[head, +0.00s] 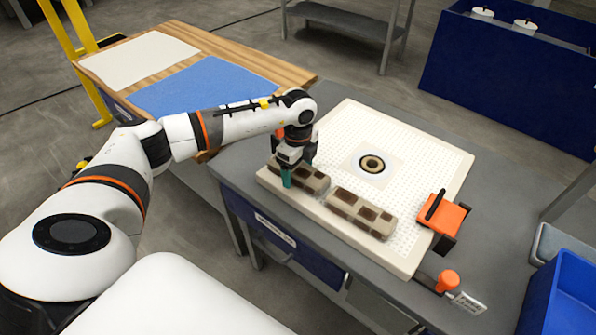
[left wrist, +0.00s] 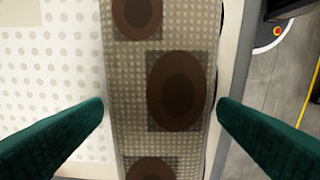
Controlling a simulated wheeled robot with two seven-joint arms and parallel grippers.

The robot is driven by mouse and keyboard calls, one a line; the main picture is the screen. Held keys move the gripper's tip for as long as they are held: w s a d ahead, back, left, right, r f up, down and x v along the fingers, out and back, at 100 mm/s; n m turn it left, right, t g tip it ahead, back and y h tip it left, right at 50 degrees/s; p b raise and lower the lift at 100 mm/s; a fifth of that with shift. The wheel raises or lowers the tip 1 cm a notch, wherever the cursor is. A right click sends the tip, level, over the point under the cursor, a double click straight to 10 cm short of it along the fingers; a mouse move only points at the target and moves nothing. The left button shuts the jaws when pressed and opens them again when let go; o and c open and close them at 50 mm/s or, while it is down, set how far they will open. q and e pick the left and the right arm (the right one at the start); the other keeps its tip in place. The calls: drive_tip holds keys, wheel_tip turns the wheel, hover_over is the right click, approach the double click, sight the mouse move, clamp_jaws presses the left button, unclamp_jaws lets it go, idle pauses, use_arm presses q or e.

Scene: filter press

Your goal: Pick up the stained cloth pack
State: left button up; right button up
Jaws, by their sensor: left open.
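Two beige cloth packs with dark brown stains lie end to end along the near edge of the white perforated plate (head: 430,165). The left pack (head: 315,181) is under my left gripper (head: 296,178); the right pack (head: 361,213) lies clear of it. In the left wrist view a stained cloth pack (left wrist: 134,95) runs between the two green fingers (left wrist: 160,115), with several brown spots on it. The fingers are open, one on each side, with visible gaps to the pack. The gripper hides part of the left pack in the head view. My right gripper is not in view.
A ringed hole (head: 372,164) is in the plate's middle. An orange clamp (head: 445,214) and an orange knob (head: 447,280) are at its right end. A blue bin (head: 570,300) stands at lower right. A wooden table with a blue mat (head: 200,88) stands at left.

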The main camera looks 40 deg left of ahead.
use_arm(q)
drive_tip(key=c, duration=1.1)
